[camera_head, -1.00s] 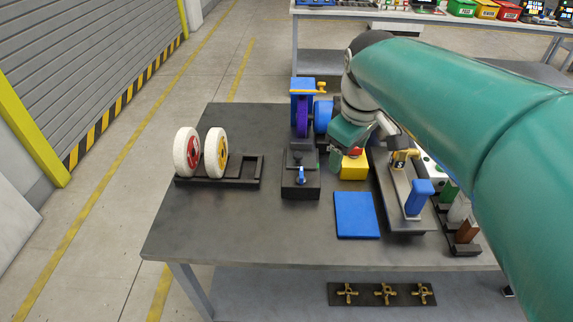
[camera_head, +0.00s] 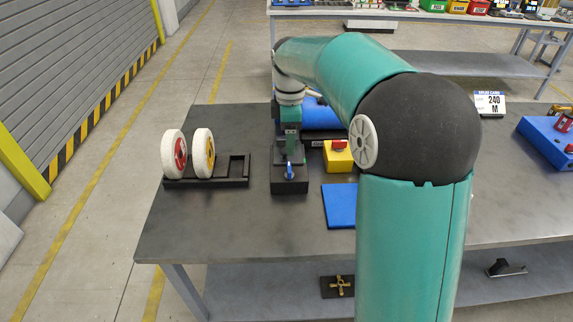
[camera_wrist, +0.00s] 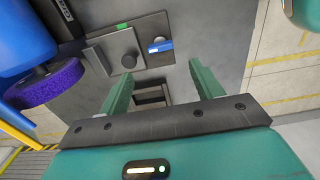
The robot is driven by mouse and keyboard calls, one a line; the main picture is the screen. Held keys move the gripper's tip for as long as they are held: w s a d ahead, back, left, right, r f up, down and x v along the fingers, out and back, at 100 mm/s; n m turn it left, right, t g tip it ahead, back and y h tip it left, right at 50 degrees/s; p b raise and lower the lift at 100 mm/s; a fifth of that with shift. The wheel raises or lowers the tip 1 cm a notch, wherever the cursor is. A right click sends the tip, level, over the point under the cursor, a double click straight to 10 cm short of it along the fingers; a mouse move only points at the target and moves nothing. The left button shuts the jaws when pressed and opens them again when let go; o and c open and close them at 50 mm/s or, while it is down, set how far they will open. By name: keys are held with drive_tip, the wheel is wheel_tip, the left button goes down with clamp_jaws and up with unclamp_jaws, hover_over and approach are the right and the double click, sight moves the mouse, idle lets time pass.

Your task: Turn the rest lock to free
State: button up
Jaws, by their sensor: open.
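A dark block (camera_head: 290,186) with a small blue lever (camera_head: 289,171) stands on the workbench, right of the wheel rack. In the wrist view the blue lever (camera_wrist: 160,46) sits on the dark panel beside a grey plate (camera_wrist: 112,50). Which part is the rest lock, I cannot tell for sure. My gripper (camera_head: 290,158) is over the back of the block. In the wrist view its open fingers (camera_wrist: 160,72) are empty, with the lever and knob beyond their tips.
The purple grinding wheel (camera_wrist: 50,84) and blue machine body (camera_wrist: 22,38) are close on the left in the wrist view. A rack (camera_head: 236,178) with white wheels is left of the block. A yellow box (camera_head: 338,158) and blue plate (camera_head: 338,203) are right.

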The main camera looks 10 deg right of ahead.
sight(289, 167)
wheel_tip(289, 167, down, 10)
drive_tip(key=shift+f, duration=0.1)
drive_tip(key=shift+c, duration=0.4)
drive_tip(key=c, duration=0.9)
